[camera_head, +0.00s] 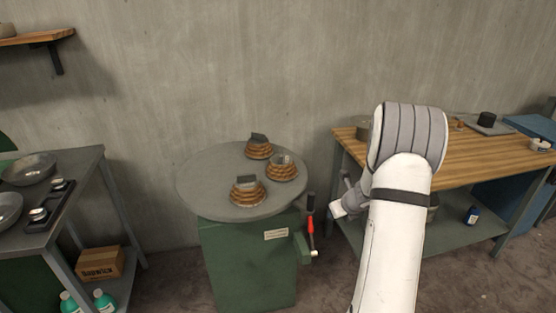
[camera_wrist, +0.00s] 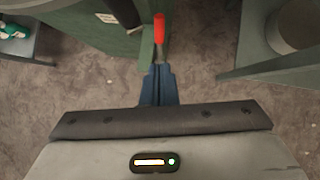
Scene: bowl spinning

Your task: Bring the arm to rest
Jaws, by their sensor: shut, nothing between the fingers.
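My arm stands raised on the right side of the head view, in front of the wooden-topped workbench (camera_head: 470,160). Its wrist end is turned left toward the round table. My gripper (camera_wrist: 159,68) shows in the wrist view as two dark blue fingers close together, pointing up the picture. It is shut and empty.
A round grey table (camera_head: 205,190) on the green cabinet (camera_head: 245,265) carries three small stacks of brown rings. A metal bench (camera_head: 85,165) with bowls stands at left, with a cardboard box (camera_head: 101,263) below. Open floor shows between the furniture.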

